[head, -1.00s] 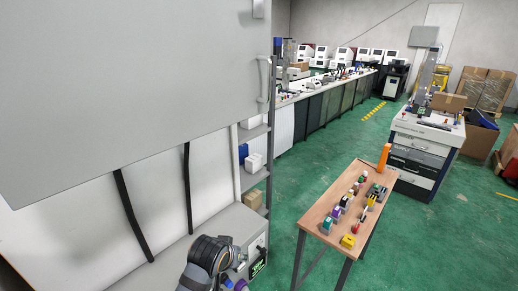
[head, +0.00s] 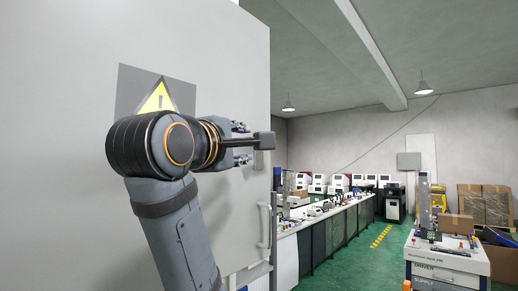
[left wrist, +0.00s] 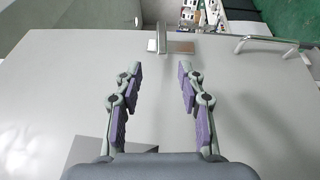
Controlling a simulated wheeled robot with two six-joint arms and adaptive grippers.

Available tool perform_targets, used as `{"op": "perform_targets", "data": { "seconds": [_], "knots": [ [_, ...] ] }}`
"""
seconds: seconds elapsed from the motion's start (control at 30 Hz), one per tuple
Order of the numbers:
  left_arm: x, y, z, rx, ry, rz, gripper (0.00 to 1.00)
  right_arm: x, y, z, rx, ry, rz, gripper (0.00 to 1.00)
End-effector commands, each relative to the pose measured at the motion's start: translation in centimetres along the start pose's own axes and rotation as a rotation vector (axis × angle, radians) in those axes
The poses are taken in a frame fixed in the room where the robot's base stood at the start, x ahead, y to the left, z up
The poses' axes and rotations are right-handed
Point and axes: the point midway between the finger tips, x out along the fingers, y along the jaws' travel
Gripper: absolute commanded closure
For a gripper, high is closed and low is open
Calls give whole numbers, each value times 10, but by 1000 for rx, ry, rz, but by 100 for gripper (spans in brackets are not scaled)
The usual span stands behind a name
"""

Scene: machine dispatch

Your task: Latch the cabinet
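The cabinet (head: 225,60) has a large flat grey door on the left of the head view, and its face also fills the left wrist view (left wrist: 60,80). A dark latch (head: 264,141) sits near the door's right edge. In the left wrist view the latch (left wrist: 162,39) shows as a short bar beside a small plate, just beyond my fingertips. My left gripper (head: 240,142) is raised in front of the door. Its fingers are spread and empty in the left wrist view (left wrist: 157,75), with the latch apart from them. My right gripper is out of view.
A curved door handle (head: 264,226) is below the latch and also shows in the left wrist view (left wrist: 265,40). A yellow warning sign (head: 157,95) is partly behind my arm. A long bench (head: 320,215) and a drawer cart (head: 445,262) stand on the right.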

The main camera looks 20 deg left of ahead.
Motion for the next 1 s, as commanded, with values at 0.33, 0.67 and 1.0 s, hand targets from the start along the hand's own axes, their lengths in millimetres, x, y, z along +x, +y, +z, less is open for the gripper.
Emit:
{"op": "perform_targets", "data": {
  "seconds": [0.33,0.67,1.0],
  "knots": [
    [52,4,0,5,1,-7,60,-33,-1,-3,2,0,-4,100],
    [102,1,0,4,0,-4,60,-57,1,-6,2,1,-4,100],
    [106,-2,0,4,0,-1,63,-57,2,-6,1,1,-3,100]
  ]
}}
